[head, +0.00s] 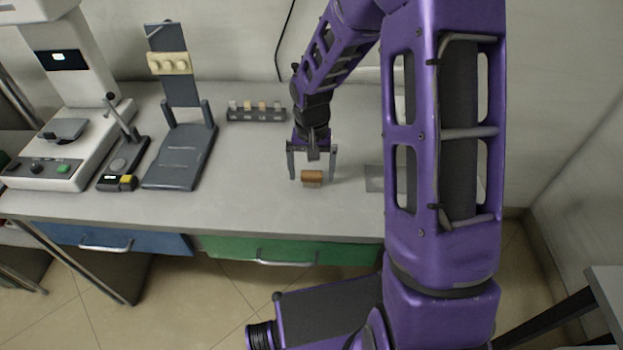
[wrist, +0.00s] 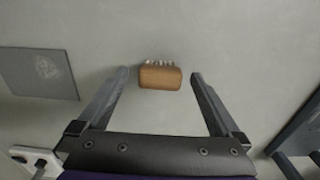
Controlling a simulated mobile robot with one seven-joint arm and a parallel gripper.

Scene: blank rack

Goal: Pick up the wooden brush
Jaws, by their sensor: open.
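The wooden brush (head: 312,178) is a small brown block lying on the grey-white worktop, near its front edge. In the wrist view the brush (wrist: 160,77) shows pale bristle tufts along its upper edge. My gripper (head: 313,177) points down over the brush in the head view, with a finger on each side of it. In the wrist view my gripper (wrist: 160,74) is open and empty, its two fingertips apart from the brush's left and right ends. I cannot tell exactly how high the fingertips are above the worktop.
A flat grey plate (wrist: 38,73) lies on the worktop beside the brush. A small rack (head: 257,114) with several pieces stands behind. A dark stand (head: 178,160) and a white instrument (head: 60,150) are at left. The worktop (head: 245,180) left of the brush is clear.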

